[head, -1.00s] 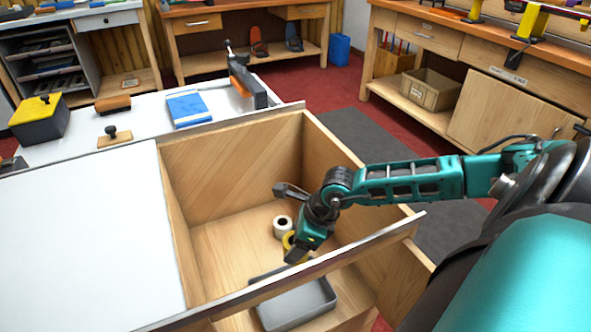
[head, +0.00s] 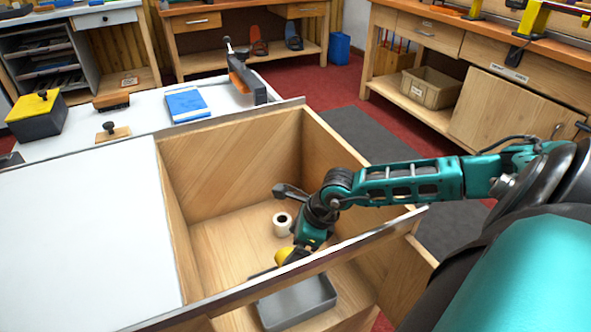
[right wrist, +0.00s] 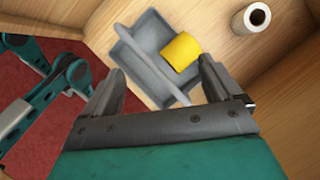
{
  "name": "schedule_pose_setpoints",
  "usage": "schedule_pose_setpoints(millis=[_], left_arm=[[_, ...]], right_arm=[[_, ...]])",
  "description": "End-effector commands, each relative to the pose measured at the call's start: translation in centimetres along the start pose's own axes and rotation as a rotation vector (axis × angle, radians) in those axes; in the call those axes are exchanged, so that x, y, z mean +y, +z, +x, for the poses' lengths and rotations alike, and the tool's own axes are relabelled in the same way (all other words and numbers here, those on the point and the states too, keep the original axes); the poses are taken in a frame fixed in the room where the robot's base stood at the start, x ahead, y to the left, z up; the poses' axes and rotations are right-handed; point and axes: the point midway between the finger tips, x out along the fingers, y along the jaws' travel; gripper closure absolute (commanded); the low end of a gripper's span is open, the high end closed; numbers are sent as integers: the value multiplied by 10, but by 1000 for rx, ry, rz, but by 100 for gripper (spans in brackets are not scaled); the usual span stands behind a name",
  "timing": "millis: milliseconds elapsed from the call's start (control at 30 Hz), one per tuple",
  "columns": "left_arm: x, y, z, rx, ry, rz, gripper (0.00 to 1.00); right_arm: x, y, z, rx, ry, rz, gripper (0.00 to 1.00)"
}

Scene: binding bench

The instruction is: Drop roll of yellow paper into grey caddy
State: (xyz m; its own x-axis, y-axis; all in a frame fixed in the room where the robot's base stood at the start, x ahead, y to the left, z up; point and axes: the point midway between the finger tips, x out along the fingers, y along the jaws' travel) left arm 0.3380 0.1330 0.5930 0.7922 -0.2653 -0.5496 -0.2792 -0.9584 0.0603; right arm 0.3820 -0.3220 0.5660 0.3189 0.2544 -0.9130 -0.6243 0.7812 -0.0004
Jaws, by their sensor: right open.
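The roll of yellow paper (head: 286,256) is just below my right gripper in the head view, at the far edge of the grey caddy (head: 300,304). In the right wrist view the yellow roll (right wrist: 181,52) lies tilted across one side of the caddy (right wrist: 140,68); I cannot tell whether it rests inside or on the rim. My right gripper (right wrist: 160,78) is open, with the roll just beyond its fingertips. In the head view its fingertips are mostly hidden. My left gripper is not in view.
A white roll (head: 282,224) stands on the floor of the wooden bin, behind the caddy. It also shows in the right wrist view (right wrist: 251,18). A metal-edged front rail (head: 375,237) crosses above the caddy. The bin's left floor is clear.

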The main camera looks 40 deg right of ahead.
Motion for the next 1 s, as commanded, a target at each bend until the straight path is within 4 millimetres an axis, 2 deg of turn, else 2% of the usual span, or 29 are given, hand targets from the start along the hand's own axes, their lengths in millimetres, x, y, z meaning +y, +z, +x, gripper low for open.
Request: schedule_pose_setpoints(millis=[167,267,500,700,833,1000], left_arm=[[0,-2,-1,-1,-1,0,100],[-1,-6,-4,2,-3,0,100],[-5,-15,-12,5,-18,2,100],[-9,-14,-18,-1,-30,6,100],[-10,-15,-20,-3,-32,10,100],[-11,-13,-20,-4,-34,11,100]], right_arm=[[0,0,-6,1,0,0,8],[-1,0,-20,2,-1,-1,8],[0,0,-73,5,-2,-2,8],[0,0,-108,4,-1,-3,8],[0,0,-121,3,0,-2,8],[0,0,-128,1,0,0,8]])
